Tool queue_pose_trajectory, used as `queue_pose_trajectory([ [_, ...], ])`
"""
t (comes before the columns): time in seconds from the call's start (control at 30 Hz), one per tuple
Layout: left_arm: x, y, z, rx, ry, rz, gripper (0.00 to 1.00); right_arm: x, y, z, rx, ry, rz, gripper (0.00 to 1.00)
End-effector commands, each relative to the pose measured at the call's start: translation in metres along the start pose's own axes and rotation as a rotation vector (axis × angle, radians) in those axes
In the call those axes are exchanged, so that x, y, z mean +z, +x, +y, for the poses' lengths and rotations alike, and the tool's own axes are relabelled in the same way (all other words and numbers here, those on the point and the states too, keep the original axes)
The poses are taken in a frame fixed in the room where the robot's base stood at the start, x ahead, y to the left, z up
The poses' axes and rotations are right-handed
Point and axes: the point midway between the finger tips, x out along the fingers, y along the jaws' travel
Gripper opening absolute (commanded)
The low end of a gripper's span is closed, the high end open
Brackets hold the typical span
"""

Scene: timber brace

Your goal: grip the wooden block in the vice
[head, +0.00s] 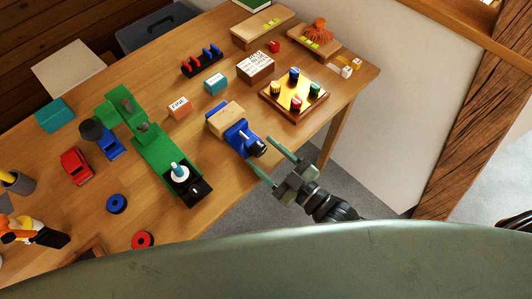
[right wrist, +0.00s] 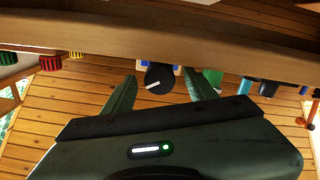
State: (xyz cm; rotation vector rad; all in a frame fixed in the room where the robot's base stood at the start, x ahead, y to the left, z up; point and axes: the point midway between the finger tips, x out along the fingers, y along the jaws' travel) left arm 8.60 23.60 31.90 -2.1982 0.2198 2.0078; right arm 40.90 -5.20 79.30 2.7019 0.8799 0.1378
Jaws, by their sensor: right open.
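The blue vice (head: 240,135) stands near the table's front edge. The pale wooden block (head: 225,116) sits at its far end, at the jaws; I cannot tell whether the jaws touch it. The vice's black knob (head: 257,149) faces my right gripper (head: 259,152). That gripper is open and empty, its fingers pointing at the knob from the near side. In the right wrist view the round knob (right wrist: 158,78), with a white mark, shows between the two spread fingers (right wrist: 158,80), apart from both. My left gripper is not in view.
A wooden tray with coloured knobs (head: 320,98) lies right of the vice. A green piece (head: 160,157) lies left of it, and an orange block (head: 179,107) behind left. The table edge (right wrist: 90,35) crosses the right wrist view. Floor is open beyond the table's front edge.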

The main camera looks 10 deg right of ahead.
Motion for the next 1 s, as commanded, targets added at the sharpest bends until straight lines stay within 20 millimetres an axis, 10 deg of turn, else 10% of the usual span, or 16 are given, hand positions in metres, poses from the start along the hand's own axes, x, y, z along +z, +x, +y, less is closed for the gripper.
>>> queue_pose_trajectory([
  [0.17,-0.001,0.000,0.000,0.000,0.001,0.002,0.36,0.000,0.000,0.000,0.000,0.000,0.000,0.54],
  [0.37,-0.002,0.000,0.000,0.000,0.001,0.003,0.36,0.000,0.000,0.000,0.000,0.000,0.000,0.00],
  [1.0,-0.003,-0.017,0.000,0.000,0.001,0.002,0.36,-0.002,0.000,0.001,0.001,0.242,0.000,0.00],
])
